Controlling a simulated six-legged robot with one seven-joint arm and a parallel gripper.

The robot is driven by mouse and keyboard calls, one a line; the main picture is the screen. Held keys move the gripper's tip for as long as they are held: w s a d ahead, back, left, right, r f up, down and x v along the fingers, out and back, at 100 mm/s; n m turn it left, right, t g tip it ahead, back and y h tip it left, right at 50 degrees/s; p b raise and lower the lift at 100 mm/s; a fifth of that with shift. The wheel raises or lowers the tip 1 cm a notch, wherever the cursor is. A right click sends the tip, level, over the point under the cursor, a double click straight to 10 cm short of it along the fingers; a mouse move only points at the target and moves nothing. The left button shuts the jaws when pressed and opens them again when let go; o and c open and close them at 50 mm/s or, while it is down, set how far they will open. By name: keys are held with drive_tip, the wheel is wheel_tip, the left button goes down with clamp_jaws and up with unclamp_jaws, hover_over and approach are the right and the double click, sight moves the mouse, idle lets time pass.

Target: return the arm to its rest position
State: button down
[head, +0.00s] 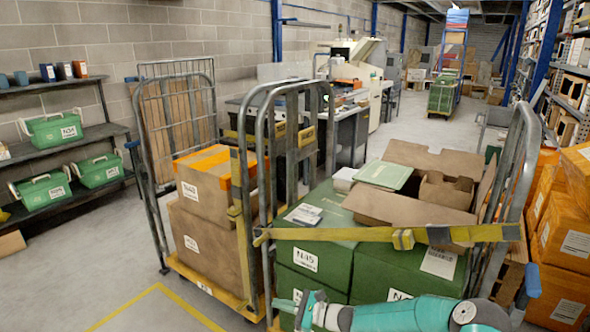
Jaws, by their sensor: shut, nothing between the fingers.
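My teal and grey arm (400,315) lies across the bottom edge in the head view, in front of the green boxes of the near roll cage. Its left end, with my gripper (304,312), is low in the picture and partly cut off by the frame edge. The gripper looks shut and empty. It appears in front of a green box (310,258); whether it touches is not clear.
The roll cage (527,180) with green boxes and an open carton (425,205) stands close ahead, a yellow strap (350,234) across it. Another cage with cartons (215,240) stands left. Orange boxes (565,235) crowd the right. Floor (80,280) is clear at lower left.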

drive_tip(key=s+d+r+n+g+h, duration=0.2)
drive_tip(key=s+r+n+g+h, duration=0.45)
drive_tip(key=s+r+n, duration=0.55)
drive_tip(key=s+d+r+n+t+h, duration=0.2)
drive_tip(key=s+d+r, duration=0.3)
drive_tip(key=s, duration=0.3)
drive_tip(key=s+d+r+n+t+h, duration=0.2)
drive_tip(key=s+d+r+h, duration=0.3)
drive_tip(key=s, duration=0.3)
drive_tip(key=s+d+r+n+t+h, duration=0.1)
drive_tip(key=s+d+r+t+h, duration=0.1)
drive_tip(key=s+d+r+h, duration=0.2)
drive_tip(key=s+d+r, duration=0.3)
drive_tip(key=s, duration=0.1)
drive_tip(key=shift+s+d+n+t, duration=0.2)
drive_tip(key=shift+d+n+t, duration=0.1)
drive_tip(key=shift+n+t, duration=0.1)
drive_tip(key=shift+r, duration=0.15)
idle(1.3)
